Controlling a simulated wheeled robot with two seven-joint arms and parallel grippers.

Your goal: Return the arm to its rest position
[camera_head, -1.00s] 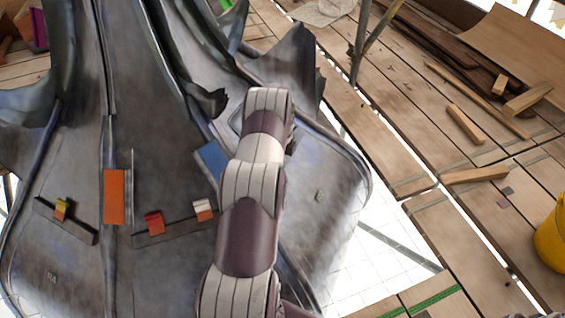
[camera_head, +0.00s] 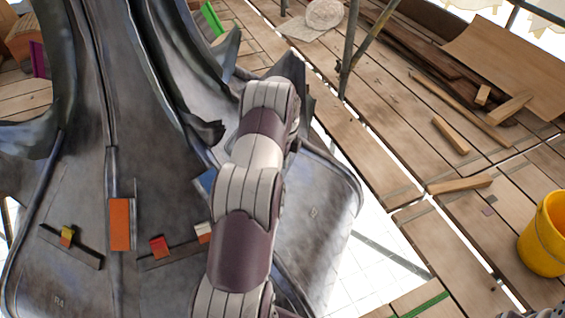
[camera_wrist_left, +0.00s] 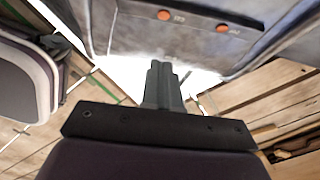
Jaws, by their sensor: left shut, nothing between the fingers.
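One of my arms (camera_head: 245,200), with pale ribbed joints and dark purple links, rises from the bottom middle of the head view, in front of the grey metal spire (camera_head: 85,180). No gripper fingers can be made out there. In the left wrist view my left gripper (camera_wrist_left: 161,68) shows its two dark fingers closed together with nothing between them. Its fingers point towards a bluish-grey panel (camera_wrist_left: 190,45) with two orange round spots. The distance to the panel is hard to tell. My right gripper is not in view.
The spire carries an orange block (camera_head: 120,224), a red block (camera_head: 159,247) and a yellow block (camera_head: 67,236) on its face. A yellow bucket (camera_head: 545,235) stands at the right on the plank deck (camera_head: 400,150). Loose timber pieces and a scaffold pole (camera_head: 347,55) are behind.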

